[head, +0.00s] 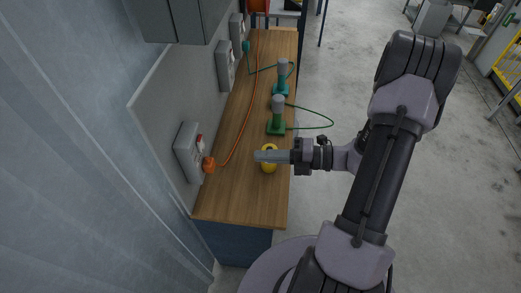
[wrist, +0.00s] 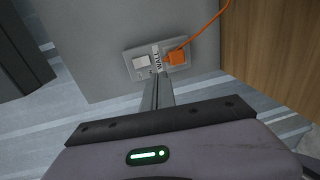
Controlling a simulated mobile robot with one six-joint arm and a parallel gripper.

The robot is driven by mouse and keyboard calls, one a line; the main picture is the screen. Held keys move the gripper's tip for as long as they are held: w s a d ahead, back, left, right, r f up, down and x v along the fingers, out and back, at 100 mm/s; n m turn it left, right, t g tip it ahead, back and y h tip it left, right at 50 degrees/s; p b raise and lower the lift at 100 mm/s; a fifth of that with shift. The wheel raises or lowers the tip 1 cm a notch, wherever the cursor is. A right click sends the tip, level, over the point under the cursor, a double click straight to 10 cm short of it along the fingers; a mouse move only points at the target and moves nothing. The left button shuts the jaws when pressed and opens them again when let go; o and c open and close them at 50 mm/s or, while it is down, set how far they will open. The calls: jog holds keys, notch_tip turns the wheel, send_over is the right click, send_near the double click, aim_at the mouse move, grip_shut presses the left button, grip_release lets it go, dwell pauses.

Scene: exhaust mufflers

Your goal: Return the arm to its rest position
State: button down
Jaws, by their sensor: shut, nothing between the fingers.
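My gripper (head: 262,156) is at the end of my arm, reaching left over the near part of a wooden bench (head: 238,204). Its fingers are together and empty. It is above or beside a yellow object (head: 269,166), which it partly hides; I cannot tell whether they touch. In the wrist view my gripper's fingers (wrist: 158,82) point toward a grey wall box with a white switch and an orange plug (wrist: 176,57).
The wall box (head: 188,150) and its orange plug (head: 209,164) are left of my gripper. An orange cable (head: 246,118) runs along the bench. A green tool (head: 277,117) and a teal tool (head: 282,80) stand farther back. Open floor (head: 335,105) lies right of the bench.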

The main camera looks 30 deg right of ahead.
jog(key=s+a+r+n+g+h, duration=0.35)
jog(key=a+r+n+g, duration=0.2)
jog(key=n, duration=0.55)
jog(key=s+a+r+n+g+h, duration=0.2)
jog(key=s+a+r+n+g, duration=0.2)
jog(key=a+n, duration=0.45)
jog(key=s+r+n+t+h, duration=0.2)
jog(key=r+n+h, duration=0.1)
jog(key=n, duration=0.6)
jog(key=s+d+r+n+t+h, duration=0.1)
jog(key=s+r+n+t+h, duration=0.2)
jog(key=n, duration=0.7)
notch_tip(320, 180, up, 2)
jog(key=shift+r, duration=0.15)
jog(key=shift+d+t, duration=0.1)
jog(key=shift+t, duration=0.15)
